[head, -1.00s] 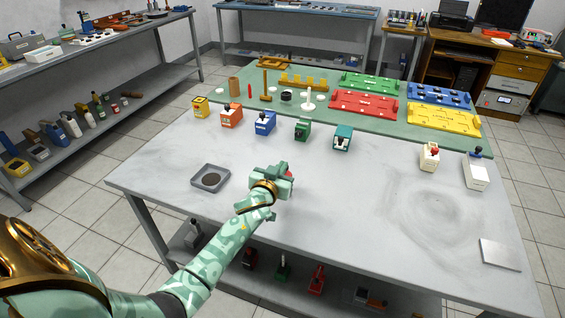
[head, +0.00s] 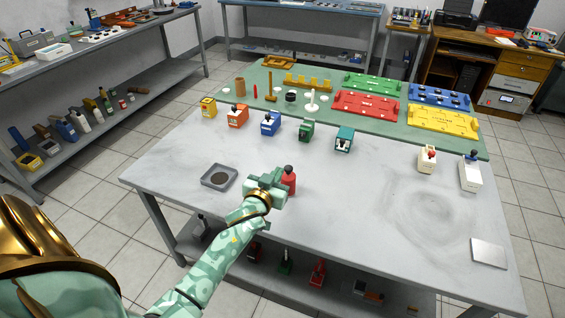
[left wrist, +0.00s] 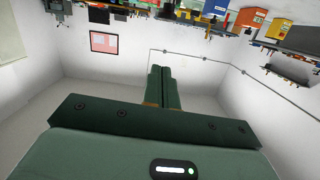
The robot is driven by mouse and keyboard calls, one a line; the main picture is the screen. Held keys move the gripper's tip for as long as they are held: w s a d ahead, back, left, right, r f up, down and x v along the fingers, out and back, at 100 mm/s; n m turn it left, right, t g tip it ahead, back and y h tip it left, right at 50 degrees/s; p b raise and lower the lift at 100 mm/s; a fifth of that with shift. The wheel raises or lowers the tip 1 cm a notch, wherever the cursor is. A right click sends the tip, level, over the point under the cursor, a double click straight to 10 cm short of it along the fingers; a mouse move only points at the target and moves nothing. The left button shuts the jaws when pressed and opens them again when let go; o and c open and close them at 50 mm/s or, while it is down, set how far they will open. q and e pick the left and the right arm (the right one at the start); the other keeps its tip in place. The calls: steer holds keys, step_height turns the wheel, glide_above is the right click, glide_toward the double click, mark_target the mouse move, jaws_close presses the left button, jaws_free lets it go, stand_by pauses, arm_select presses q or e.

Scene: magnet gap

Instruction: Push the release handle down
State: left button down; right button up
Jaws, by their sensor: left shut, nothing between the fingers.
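A red block (head: 289,183) with a dark round knob (head: 289,168) on top stands on the grey table (head: 370,200), near the middle of its front half. The knob looks like its handle; how far down it sits is too small to tell. My left gripper (head: 266,182) is just left of the red block, partly in front of it, and its lower left side is hidden. I cannot tell whether they touch. In the left wrist view, my left fingers (left wrist: 159,86) are together with nothing between them. My right gripper is not in view.
A grey square tray (head: 220,177) lies left of my gripper. Several coloured blocks with knobs, such as a blue one (head: 270,123), stand along the green mat (head: 330,115). Two white ones, including one with a blue knob (head: 471,172), stand at the right. The table between is clear.

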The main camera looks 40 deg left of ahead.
arm_select(q)
steer(key=v, duration=0.3)
stand_by(0.5)
steer(key=s+d+m+g, duration=0.3)
steer(key=s+m+g, duration=0.2)
steer(key=s, duration=0.7)
steer(key=s+d+m+g, duration=0.3)
steer(key=s+m+g, duration=0.2)
steer(key=s, duration=0.8)
steer(key=s+d+f+n+g+h, duration=0.1)
steer(key=s+d+f, duration=0.2)
steer(key=f, duration=1.1)
steer(key=s+d+f+g+h, duration=0.2)
steer(key=s+f, duration=0.1)
steer(key=f, duration=1.1)
steer(key=s+f+n+g, duration=0.1)
steer(key=s+f, duration=0.5)
steer(key=s, duration=0.3)
steer(key=s+f+n+g+h, duration=0.1)
steer(key=s+f+n, duration=0.1)
steer(key=s+f, duration=0.5)
steer(key=shift+s+f, duration=0.25)
steer(key=shift+s, duration=0.9)
